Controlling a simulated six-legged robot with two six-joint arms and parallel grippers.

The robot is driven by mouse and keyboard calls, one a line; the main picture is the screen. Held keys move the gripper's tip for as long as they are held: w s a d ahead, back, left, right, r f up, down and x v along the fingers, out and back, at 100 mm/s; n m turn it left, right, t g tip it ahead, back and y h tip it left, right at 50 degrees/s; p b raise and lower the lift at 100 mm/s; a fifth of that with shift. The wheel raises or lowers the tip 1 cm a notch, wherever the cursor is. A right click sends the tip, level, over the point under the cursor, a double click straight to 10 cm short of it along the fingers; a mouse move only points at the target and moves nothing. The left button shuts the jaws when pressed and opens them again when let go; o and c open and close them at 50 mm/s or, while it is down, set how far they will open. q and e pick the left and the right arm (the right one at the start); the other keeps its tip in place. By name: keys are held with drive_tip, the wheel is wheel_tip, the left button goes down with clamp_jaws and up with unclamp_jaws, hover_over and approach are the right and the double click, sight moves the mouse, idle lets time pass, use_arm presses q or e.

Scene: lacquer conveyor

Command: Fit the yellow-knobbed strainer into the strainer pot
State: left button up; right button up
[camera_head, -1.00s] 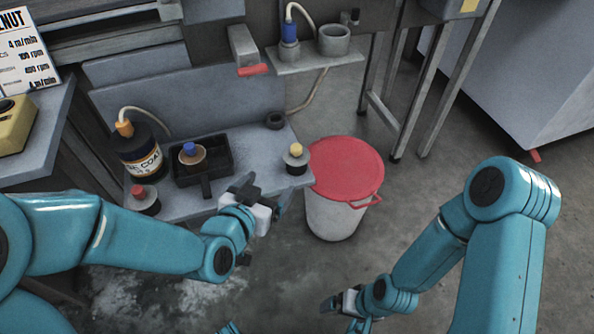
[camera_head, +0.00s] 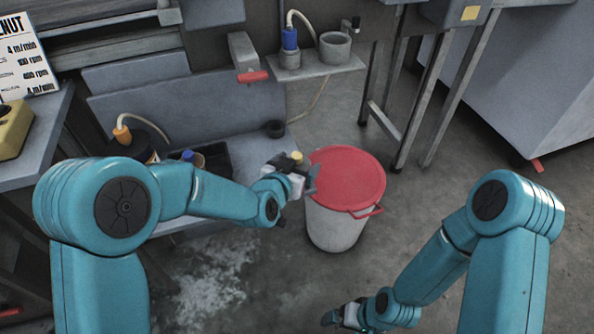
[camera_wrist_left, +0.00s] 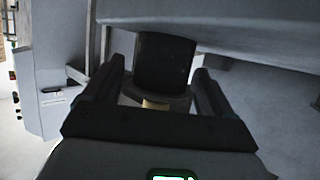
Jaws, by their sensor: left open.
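The yellow-knobbed strainer (camera_head: 296,156) stands at the right end of the low grey bench, mostly hidden behind my left gripper (camera_head: 295,167). In the left wrist view its dark cylinder (camera_wrist_left: 162,62) and yellow knob (camera_wrist_left: 155,104) lie between my open fingers, with a gap on each side. Knob and cylinder appear inverted in that view. A grey open pot, seemingly the strainer pot (camera_head: 335,47), sits on the small shelf beside a blue-capped bottle. My right gripper (camera_head: 344,316) hangs low over the floor, far from both; its jaw opening is unclear.
A white bucket with a red lid (camera_head: 347,178) stands just right of the bench end. A blue-knobbed item (camera_head: 188,156) in a black tray (camera_head: 218,160) is partly behind my left arm. A black ring (camera_head: 275,128) lies farther back. The shelf (camera_head: 312,68) has metal legs nearby.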

use_arm(q)
drive_tip(key=shift+w, duration=0.1)
drive_tip(key=shift+c, duration=0.4)
drive_tip(key=c, duration=0.8)
